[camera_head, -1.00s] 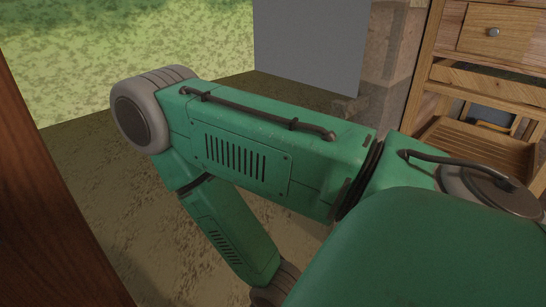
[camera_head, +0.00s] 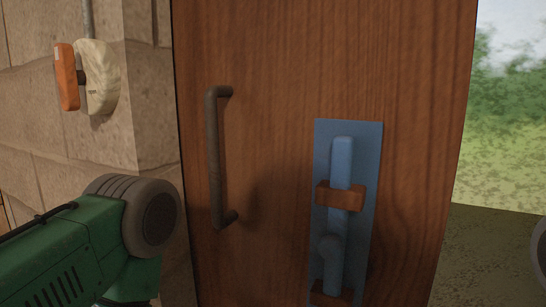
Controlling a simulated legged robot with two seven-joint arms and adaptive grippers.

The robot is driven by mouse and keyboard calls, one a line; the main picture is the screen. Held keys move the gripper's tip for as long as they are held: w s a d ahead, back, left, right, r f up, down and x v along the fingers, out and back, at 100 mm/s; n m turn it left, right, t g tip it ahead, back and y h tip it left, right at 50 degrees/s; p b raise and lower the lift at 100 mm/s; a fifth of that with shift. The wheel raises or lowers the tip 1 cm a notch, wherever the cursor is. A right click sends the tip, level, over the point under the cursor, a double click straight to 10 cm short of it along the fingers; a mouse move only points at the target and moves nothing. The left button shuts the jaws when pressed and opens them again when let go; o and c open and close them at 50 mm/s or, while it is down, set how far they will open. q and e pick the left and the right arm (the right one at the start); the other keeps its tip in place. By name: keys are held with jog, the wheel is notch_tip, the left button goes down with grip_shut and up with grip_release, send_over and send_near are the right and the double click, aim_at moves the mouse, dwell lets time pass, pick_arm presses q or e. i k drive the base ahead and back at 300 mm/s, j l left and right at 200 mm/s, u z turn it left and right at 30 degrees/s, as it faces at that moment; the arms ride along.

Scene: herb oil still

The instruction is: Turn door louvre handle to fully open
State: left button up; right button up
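A brown wooden door (camera_head: 275,80) fills the middle of the head view. On its right part is a blue plate (camera_head: 366,155) with an upright blue handle (camera_head: 341,160) and brown blocks around it. This may be the louvre handle; the view does not show whether the louvre is open. A dark bar handle (camera_head: 213,160) stands upright on the door to the left of the plate. Neither gripper shows. A green arm of mine is at lower left, in front of the wall and apart from the blue handle in the picture.
A stone wall (camera_head: 60,160) borders the door on the left. It carries a cream fitting (camera_head: 101,77) with an orange part (camera_head: 66,77). Right of the door is open ground (camera_head: 495,250) with greenery behind. A grey rounded part shows at the right edge.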

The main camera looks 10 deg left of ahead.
aim_at(69, 77)
jog(key=k+j+u, duration=0.1)
jog(key=u, duration=0.25)
jog(key=j+u, duration=0.55)
jog(key=u, duration=0.15)
jog(key=j+z, duration=0.35)
jog(key=z, duration=0.15)
jog(key=k+j+z, duration=0.2)
jog(key=z, duration=0.25)
jog(key=k+j+z, duration=0.15)
jog(key=j+z, duration=0.2)
jog(key=z, duration=0.15)
jog(key=k+j, duration=0.1)
jog(key=j, duration=0.75)
jog(key=k+j, duration=0.15)
jog(key=j, duration=0.25)
jog(key=k+j+z, duration=0.1)
jog(key=j, duration=0.35)
